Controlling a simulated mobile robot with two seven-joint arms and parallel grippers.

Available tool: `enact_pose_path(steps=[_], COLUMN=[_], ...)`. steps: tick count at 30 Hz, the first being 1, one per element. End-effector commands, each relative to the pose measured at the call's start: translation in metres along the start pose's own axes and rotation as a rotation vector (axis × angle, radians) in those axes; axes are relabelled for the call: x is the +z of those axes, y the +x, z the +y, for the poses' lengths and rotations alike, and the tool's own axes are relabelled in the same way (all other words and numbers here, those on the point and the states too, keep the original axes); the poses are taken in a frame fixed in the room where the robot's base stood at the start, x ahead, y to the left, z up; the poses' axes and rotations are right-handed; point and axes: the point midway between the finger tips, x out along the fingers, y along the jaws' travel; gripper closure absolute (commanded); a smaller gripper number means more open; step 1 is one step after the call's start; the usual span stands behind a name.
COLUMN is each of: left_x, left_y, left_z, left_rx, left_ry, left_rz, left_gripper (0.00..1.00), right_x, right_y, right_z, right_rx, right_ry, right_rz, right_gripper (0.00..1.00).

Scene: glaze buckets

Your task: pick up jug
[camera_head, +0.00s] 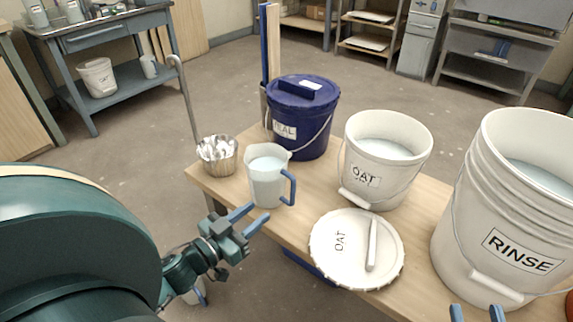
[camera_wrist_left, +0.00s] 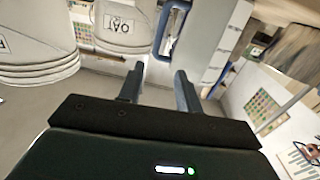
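The jug (camera_head: 266,176) is a pale, translucent pitcher with a blue handle on its right side. It stands upright on the wooden table near the left end. My left gripper (camera_head: 253,218) is open and empty in front of the jug, below its blue handle, apart from it. In the left wrist view the gripper's two fingers (camera_wrist_left: 158,85) are spread, with the jug's blue handle (camera_wrist_left: 172,28) beyond them. My right gripper (camera_head: 476,314) shows only as two blue fingertips, spread apart, at the bottom edge by the RINSE bucket.
The white OAT bucket (camera_head: 385,165), the OAT lid (camera_head: 335,262) and the large RINSE bucket (camera_head: 510,215) stand to the right on the table (camera_head: 225,188).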

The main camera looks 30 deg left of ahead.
Motion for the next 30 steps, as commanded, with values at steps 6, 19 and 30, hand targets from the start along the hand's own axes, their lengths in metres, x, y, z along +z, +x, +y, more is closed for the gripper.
enact_pose_path(steps=[6, 19, 30], left_x=[0.001, 0.0, -0.004], left_y=[0.029, 0.083, 0.129], left_z=[0.0, 0.001, 0.005], left_rx=[0.003, 0.001, 0.002], left_ry=[0.003, 0.001, 0.001], left_rz=[0.005, 0.001, 0.002], left_gripper=[0.65, 0.65, 0.65], right_x=[0.003, 0.002, 0.004], right_y=[0.001, 0.002, 0.003], right_z=[-0.001, -0.003, -0.005], right_rx=[-0.002, -0.007, -0.012], right_ry=[0.015, 0.046, 0.083], right_rz=[0.009, 0.028, 0.041], right_gripper=[0.64, 0.64, 0.64])
